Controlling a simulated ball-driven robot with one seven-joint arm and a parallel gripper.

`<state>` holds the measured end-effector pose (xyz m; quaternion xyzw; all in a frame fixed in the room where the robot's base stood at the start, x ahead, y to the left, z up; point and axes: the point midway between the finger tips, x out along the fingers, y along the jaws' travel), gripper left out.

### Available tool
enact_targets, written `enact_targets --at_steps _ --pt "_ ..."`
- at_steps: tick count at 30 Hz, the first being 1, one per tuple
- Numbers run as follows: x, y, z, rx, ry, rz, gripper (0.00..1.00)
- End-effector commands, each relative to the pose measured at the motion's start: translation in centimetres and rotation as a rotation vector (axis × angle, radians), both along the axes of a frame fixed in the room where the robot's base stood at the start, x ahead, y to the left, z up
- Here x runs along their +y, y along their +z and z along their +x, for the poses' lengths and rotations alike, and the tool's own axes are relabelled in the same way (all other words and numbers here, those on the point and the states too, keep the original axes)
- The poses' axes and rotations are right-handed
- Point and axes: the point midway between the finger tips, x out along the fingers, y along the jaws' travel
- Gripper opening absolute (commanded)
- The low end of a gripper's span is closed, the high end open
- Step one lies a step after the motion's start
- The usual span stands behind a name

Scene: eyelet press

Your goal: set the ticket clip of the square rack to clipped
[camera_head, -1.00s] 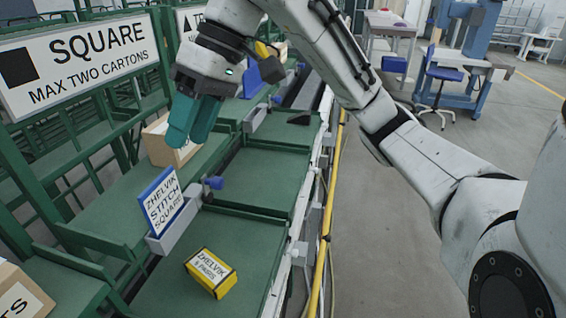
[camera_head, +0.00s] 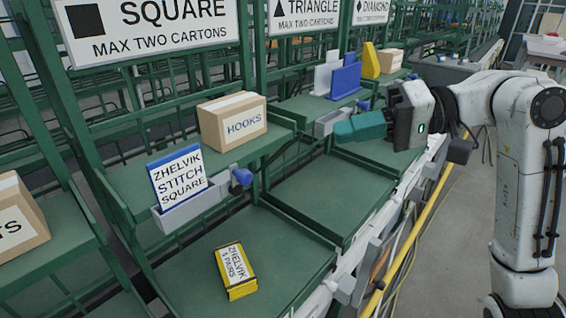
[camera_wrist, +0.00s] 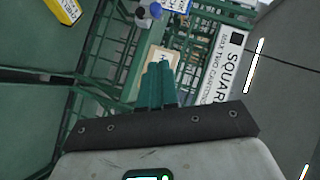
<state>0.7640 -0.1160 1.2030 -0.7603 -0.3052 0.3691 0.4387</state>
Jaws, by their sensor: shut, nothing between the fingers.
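The square rack carries a white sign (camera_head: 150,28) reading SQUARE, MAX TWO CARTONS. Below it, the ticket clip (camera_head: 196,208) is a grey holder on the shelf's front edge with a blue knob (camera_head: 242,176) at its right end. A blue-edged ticket (camera_head: 178,176) reading ZHELVIK STITCH SQUARE stands in the holder. My gripper (camera_head: 340,131) is shut and empty, its teal fingers pointing left, to the right of the clip and apart from it. In the wrist view the shut fingers (camera_wrist: 161,66) point toward the rack, with the blue knob (camera_wrist: 155,10) at the top.
A HOOKS carton (camera_head: 232,122) sits on the shelf behind the clip. A yellow ZHELVIK box (camera_head: 236,272) lies on the lower green shelf. Another carton (camera_head: 18,215) is at far left. The triangle rack's grey clip (camera_head: 334,120) is close to my fingers.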

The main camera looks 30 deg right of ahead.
Motion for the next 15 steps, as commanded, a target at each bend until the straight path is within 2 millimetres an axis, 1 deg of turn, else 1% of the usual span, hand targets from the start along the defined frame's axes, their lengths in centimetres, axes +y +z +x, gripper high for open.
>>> enact_targets --at_steps 5,8,11,15 --pt "0.2 -0.1 0.1 0.001 0.001 -0.001 0.0" --pt "0.8 -0.3 0.5 0.002 0.002 -0.002 0.0" --pt "1.9 -0.7 1.2 0.001 0.004 -0.002 0.0" --pt "4.0 -1.5 2.6 0.002 0.004 -0.002 0.0"
